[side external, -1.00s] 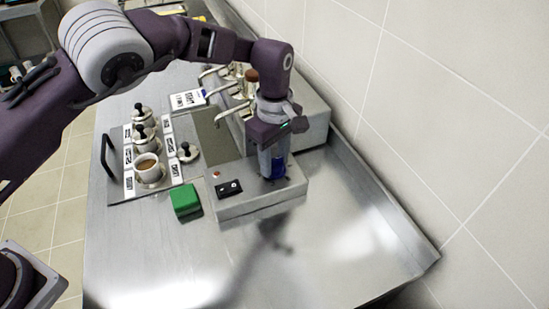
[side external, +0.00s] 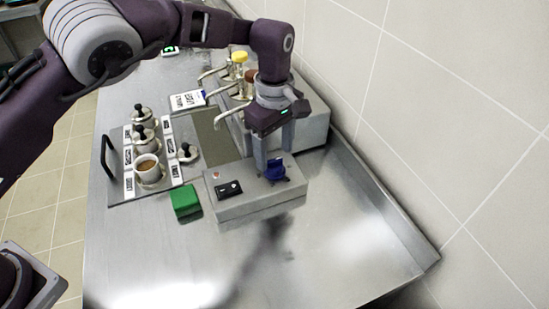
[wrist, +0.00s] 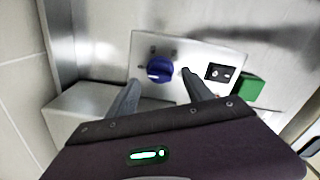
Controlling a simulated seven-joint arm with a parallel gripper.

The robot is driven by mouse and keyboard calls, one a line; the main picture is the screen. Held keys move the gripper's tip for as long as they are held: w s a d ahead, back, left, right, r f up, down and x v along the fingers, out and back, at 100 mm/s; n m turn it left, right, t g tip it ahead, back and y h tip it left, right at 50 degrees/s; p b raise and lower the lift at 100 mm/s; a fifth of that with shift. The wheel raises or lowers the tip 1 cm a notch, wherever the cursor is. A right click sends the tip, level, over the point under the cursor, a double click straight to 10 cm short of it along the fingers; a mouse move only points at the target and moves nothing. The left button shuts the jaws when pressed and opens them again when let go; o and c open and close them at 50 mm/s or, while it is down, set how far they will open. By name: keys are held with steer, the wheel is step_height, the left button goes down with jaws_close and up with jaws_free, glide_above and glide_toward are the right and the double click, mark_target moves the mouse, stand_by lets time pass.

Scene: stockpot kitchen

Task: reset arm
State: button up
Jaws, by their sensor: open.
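My gripper (side external: 274,165) is open and empty above the metal control box (side external: 255,203). Its two fingers point down, on either side of a blue knob (side external: 274,170) on the box top but above it. In the wrist view the blue knob (wrist: 160,69) shows clear between and beyond the fingertips of my gripper (wrist: 160,80). A black switch panel (side external: 228,189) sits on the same box top.
A green block (side external: 185,201) stands left of the box. A tray (side external: 113,197) holds several lidded pots and an open cup of brown liquid (side external: 149,170). Taps with coloured knobs (side external: 240,57) stand behind. The front right counter (side external: 340,250) is clear; a tiled wall runs along the right.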

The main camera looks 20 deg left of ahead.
mark_target(274, 159)
step_height(274, 159, up, 4)
steer(key=shift+f, duration=0.1)
stand_by(0.4)
steer(key=s+a+r+m+t+h, duration=0.1)
steer(key=s+a+r+m, duration=0.1)
steer(key=s+a+r, duration=0.45)
steer(key=s+a+r+m+t+h, duration=0.1)
steer(key=s+a+r+m, duration=0.25)
steer(key=a+r, duration=0.6)
steer(key=s+a+m+t+y, duration=0.1)
steer(key=s+m, duration=0.3)
steer(key=s, duration=0.6)
steer(key=s+a+f+m+t+y, duration=0.1)
steer(key=s+a+m, duration=0.3)
steer(key=s, duration=0.7)
steer(key=shift+s+a+f+t, duration=0.2)
steer(key=shift+s+a+t, duration=0.15)
steer(key=shift+t, duration=0.45)
